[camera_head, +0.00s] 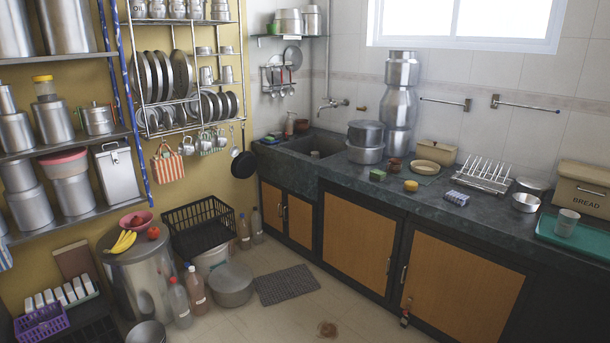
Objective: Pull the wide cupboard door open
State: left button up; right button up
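The wide cupboard door (462,290) is an orange-brown wooden panel in a dark frame, under the counter at the lower right. It looks shut, flush with the cupboard front. A slim metal handle (403,275) stands upright near its left edge. A small dark and orange item (405,317) shows at the door's lower left corner; I cannot tell what it is. Neither of my grippers shows in the head view.
A middle door (358,243) and narrower doors (300,220) at left look shut. The tiled floor in front of the wide door is mostly clear. A grey mat (287,285), bottles (196,290) and a steel pot (230,285) lie further left. The counter (420,205) carries cookware.

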aim_at(360, 241)
jog(key=i+j, duration=0.1)
jog(key=i, duration=1.55)
